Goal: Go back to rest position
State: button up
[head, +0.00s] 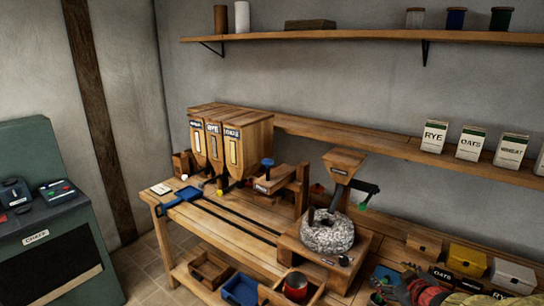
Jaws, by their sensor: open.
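My gripper cannot be made out in the head view. The wooden workbench (225,233) stands in front of me against the wall. Three wooden grain bins (228,143) with labels stand at the bench's far left end; one label reads RYE and one OATS.
Shelves carry cartons, among them a RYE carton (434,136). A green cabinet (45,215) stands at left. Low trays, including a blue tray (241,290), and a red cup (296,286) are at the front. Boxes, including a yellow box (467,260), and unclear red-and-dark clutter crowd the lower right.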

jog(key=s+r+m+h, duration=0.3)
jog(key=s+r, duration=0.2)
jog(key=r, duration=0.1)
jog(key=s+a+m+g+y, duration=0.1)
jog(key=s+a+g, duration=0.2)
jog(key=s+a, duration=0.4)
jog(key=s+a+r+m+g+y, duration=0.1)
jog(key=s+a, duration=0.7)
jog(key=s, duration=0.8)
jog(key=shift+s+a+r+g+y, duration=0.25)
jog(key=shift+g+y, duration=0.45)
jog(key=shift+g, duration=0.2)
jog(key=shift+w+d, duration=0.1)
jog(key=shift+c, duration=0.3)
